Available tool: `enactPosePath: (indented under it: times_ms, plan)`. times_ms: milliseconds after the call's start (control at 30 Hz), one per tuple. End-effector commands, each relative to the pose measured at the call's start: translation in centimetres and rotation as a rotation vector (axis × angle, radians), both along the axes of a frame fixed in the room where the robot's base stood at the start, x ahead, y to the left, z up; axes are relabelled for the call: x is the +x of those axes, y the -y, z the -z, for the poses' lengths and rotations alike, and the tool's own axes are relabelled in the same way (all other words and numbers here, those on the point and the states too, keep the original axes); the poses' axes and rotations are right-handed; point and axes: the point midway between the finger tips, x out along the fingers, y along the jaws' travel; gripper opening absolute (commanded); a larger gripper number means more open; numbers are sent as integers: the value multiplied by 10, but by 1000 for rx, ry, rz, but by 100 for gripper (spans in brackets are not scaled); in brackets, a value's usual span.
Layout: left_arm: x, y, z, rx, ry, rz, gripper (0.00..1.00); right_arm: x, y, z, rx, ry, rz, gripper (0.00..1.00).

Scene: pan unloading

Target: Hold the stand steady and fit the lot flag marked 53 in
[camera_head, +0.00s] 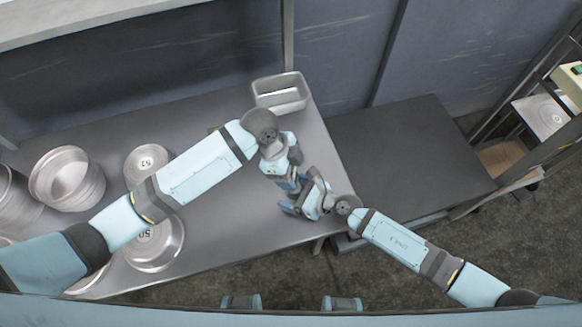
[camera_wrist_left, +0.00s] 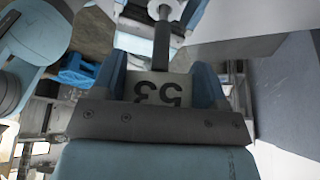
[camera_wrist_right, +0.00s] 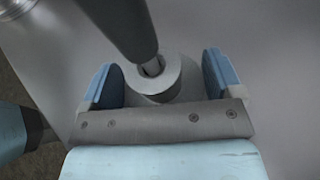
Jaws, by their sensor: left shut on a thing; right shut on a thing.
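The lot flag (camera_wrist_left: 160,92) is a pale plate marked 53, upside down in the left wrist view. My left gripper (camera_head: 291,184) is shut on it. Its dark stem (camera_wrist_left: 161,45) points away from the gripper. The stand (camera_wrist_right: 153,84) is a grey round piece with a hole on top, between the fingers of my right gripper (camera_head: 303,204), which is shut on it. In the right wrist view the stem's thin tip is at the hole and seems to enter it; how deep I cannot tell. In the head view the grippers mostly hide both pieces.
A grey open bin (camera_head: 262,100) stands at the back of the grey table (camera_head: 205,118). Several round pans (camera_head: 66,178) stand at the left, some with number labels. A lower dark table (camera_head: 410,150) adjoins on the right, clear on top. A rack (camera_head: 505,160) stands far right.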

Motion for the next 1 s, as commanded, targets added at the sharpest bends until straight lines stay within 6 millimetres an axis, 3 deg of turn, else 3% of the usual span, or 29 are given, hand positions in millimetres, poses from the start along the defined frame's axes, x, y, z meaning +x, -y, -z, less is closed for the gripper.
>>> enactPosePath:
  times_ms: [1000]
  plan:
    - [0, 0, 14, 0, 0, -1, 42, 0, 0, 0, 0, 0, 0, 58]
